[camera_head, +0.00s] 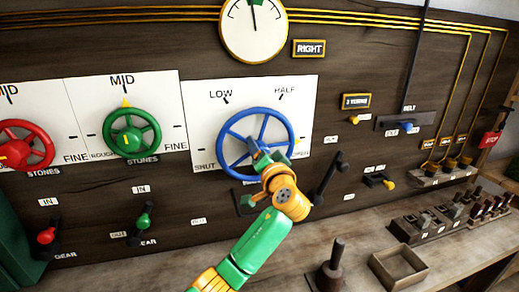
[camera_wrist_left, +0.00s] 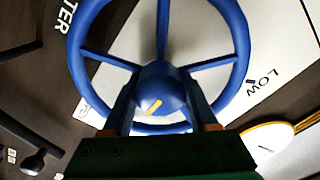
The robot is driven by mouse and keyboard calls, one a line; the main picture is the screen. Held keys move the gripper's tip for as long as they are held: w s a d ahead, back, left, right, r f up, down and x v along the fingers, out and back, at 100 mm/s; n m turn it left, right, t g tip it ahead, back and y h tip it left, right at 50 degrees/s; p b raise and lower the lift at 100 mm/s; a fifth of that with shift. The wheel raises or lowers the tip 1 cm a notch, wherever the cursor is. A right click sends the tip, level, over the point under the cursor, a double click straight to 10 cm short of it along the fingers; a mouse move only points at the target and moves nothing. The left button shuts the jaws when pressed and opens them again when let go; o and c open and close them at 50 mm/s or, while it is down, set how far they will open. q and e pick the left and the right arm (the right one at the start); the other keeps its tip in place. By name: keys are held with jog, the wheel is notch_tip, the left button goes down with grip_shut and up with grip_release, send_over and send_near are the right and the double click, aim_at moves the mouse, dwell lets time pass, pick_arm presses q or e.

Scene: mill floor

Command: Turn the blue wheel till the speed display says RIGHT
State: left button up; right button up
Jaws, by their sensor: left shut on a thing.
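The blue wheel (camera_head: 232,128) is mounted on a white panel marked SHUT, LOW and HALF. It fills the left wrist view (camera_wrist_left: 235,40). My left gripper (camera_head: 264,158) is shut on its hub, with one finger on each side of the hub in the left wrist view (camera_wrist_left: 160,100). The hub carries a short yellow mark. The arm hides the wheel's lower right part. The speed display (camera_head: 309,48) reads RIGHT. The round gauge (camera_head: 253,28) above has its needle pointing nearly straight up at a green zone. My right gripper is not in view.
A red wheel (camera_head: 40,150) and a green wheel (camera_head: 151,125) stand to the left. A black crank handle (camera_head: 328,178) is close to the right of my left gripper. Below, the bench holds a wooden tray (camera_head: 376,262) and a dark upright peg (camera_head: 332,262).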

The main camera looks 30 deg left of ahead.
pick_arm(q)
jog(key=o, duration=1.4)
jog(key=shift+c, duration=0.2)
jog(key=b+v, duration=0.3)
jog(key=v, duration=0.4)
jog(key=shift+a, duration=0.1)
